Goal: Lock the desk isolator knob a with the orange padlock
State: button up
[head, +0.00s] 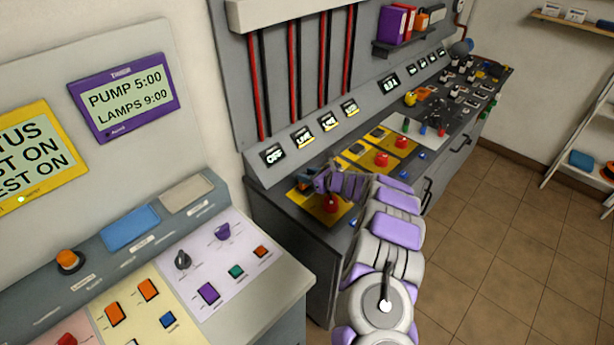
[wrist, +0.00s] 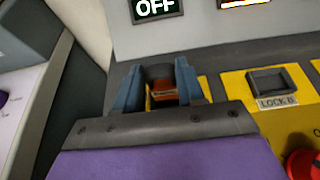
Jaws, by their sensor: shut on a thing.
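My gripper (head: 312,184) is low over the nearest yellow plate (head: 303,201) at the near end of the long desk. In the wrist view its blue-grey fingers (wrist: 160,88) are shut on the orange padlock (wrist: 166,93). A dark rounded part shows just beyond the padlock; I cannot tell whether the shackle is through it. A red knob (head: 331,204), which appears to be knob a, sits on the same plate beside the gripper. It is hidden in the wrist view. The display (head: 273,154) above this plate reads OFF, also in the wrist view (wrist: 156,9).
To the right is another yellow plate with a dark square holder (wrist: 280,82) labelled LOCK B and a red knob (wrist: 303,164). More red knobs (head: 381,159) line the desk. A separate console (head: 220,262) stands at left, across a gap. The tiled floor (head: 500,240) at right is clear.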

jog(key=shift+d, duration=0.15)
jog(key=shift+f+b, duration=0.5)
dwell(0.4)
jog(key=o, duration=0.8)
jog(key=shift+p+v, duration=1.15)
jog(key=shift+v, duration=4.4)
